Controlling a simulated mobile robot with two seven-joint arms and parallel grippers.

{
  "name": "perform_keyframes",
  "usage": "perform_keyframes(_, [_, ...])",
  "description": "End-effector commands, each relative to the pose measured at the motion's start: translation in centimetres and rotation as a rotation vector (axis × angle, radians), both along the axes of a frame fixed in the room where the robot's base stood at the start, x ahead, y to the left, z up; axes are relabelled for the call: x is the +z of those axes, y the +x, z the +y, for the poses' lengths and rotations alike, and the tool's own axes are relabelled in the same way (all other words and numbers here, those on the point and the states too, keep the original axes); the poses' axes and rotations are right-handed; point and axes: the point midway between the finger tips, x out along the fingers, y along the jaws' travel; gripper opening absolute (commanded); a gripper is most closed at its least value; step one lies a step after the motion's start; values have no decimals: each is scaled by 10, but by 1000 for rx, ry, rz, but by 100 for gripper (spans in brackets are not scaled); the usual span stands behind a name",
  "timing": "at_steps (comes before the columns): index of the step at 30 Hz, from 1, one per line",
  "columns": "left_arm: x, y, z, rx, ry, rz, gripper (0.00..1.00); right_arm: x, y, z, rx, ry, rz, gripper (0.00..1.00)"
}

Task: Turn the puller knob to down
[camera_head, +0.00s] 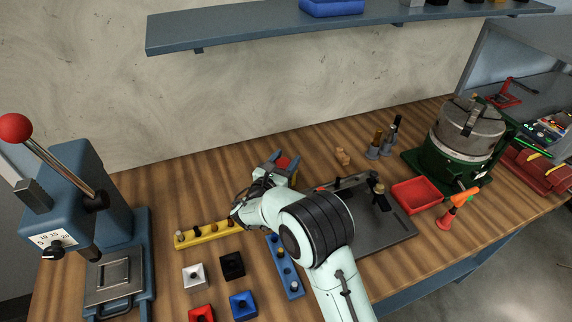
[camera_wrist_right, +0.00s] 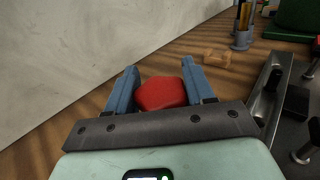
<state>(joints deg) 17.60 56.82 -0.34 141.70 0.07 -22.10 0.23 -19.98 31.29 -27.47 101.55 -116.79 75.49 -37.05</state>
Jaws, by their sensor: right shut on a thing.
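My right gripper (camera_head: 282,165) reaches over the wooden bench toward the back wall, right of the yellow block. Its two blue fingers are shut on a red, rounded, faceted knob (camera_wrist_right: 162,93), which fills the gap between them in the right wrist view. In the head view only a little of the red knob (camera_head: 283,161) shows between the fingers. I cannot tell whether it is the puller knob, nor which way it points; what lies under it is hidden by the gripper. My left gripper is not in view.
A blue press (camera_head: 78,190) with a red ball lever stands at the left. A yellow block (camera_head: 208,233) and small coloured blocks lie near my arm. A dark plate fixture (camera_head: 385,237), a red tray (camera_head: 417,195) and a green-based pot (camera_head: 467,135) are at the right.

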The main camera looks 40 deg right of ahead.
Motion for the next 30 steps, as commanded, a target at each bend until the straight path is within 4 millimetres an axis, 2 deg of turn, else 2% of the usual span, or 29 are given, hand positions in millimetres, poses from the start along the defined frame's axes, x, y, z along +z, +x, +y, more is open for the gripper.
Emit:
perform_keyframes(3, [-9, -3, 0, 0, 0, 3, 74, -2, 0, 0, 72, 1, 1, 22])
perform_keyframes(11, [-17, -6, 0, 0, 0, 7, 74, -1, 1, 0, 172, 1, 1, 22])
perform_keyframes(28, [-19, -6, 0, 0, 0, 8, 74, 1, 2, 0, 200, -2, 0, 22])
perform_keyframes(29, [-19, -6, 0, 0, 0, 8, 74, 1, 2, 0, 200, -2, 0, 62])
perform_keyframes(30, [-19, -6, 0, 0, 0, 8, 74, 1, 2, 0, 200, -2, 0, 74])
